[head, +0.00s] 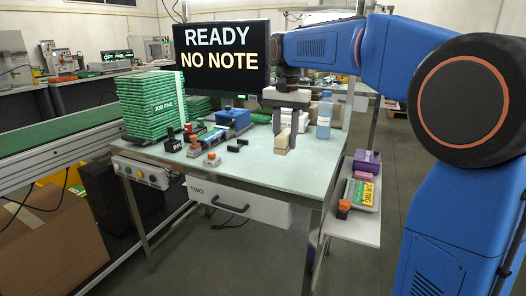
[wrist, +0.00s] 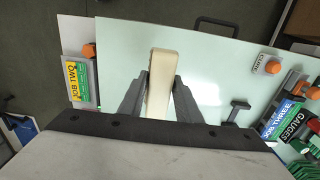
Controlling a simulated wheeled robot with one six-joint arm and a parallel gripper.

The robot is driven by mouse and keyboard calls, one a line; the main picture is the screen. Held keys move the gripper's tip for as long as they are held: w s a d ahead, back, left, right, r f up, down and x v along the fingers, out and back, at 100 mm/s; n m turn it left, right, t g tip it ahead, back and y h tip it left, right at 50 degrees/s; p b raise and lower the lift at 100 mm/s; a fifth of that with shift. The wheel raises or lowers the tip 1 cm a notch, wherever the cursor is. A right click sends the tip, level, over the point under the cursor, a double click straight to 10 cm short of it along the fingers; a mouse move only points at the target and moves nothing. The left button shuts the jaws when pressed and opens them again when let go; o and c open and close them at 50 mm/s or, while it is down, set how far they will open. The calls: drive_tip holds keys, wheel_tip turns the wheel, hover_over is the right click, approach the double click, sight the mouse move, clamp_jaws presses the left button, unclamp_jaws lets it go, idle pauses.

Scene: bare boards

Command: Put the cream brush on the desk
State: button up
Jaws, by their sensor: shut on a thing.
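The cream brush (wrist: 160,82) is a long, pale block between the two dark fingers of my gripper (wrist: 160,85) in the wrist view. My gripper is shut on it. In the head view my gripper (head: 285,130) points down over the right part of the pale green desk (head: 240,172). The brush's pale lower end (head: 281,146) shows below the fingers, at or just above the desk top; I cannot tell whether it touches. The fingers hide part of the brush.
A side shelf (head: 352,226) holds a purple box (head: 366,162). The desk's front middle is clear.

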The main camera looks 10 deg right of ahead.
sight(285, 133)
drive_tip(key=shift+f, duration=4.2)
drive_tip(key=shift+f, duration=0.1)
drive_tip(key=o, duration=0.9)
wheel_tip(285, 133, up, 12)
drive_tip(key=shift+r, duration=0.15)
drive_tip(key=s+d+f+n+t, duration=0.15)
drive_tip(key=s+f, duration=0.25)
drive_tip(key=s, duration=0.5)
drive_tip(key=s+d+f+n+t, duration=0.1)
drive_tip(key=s+d+f+n, duration=0.2)
drive_tip(key=s, duration=0.7)
drive_tip(key=s+d+f+n, duration=0.1)
drive_tip(key=s+f, duration=0.3)
drive_tip(key=f, duration=0.1)
drive_tip(key=s+f+t, duration=0.1)
drive_tip(key=s+f, duration=0.4)
drive_tip(key=s+d+f+n+t, duration=0.1)
drive_tip(key=s+f, duration=0.4)
drive_tip(key=shift+d+f+n, duration=0.1)
drive_tip(key=shift+d+n, duration=0.2)
drive_tip(key=shift+n, duration=0.05)
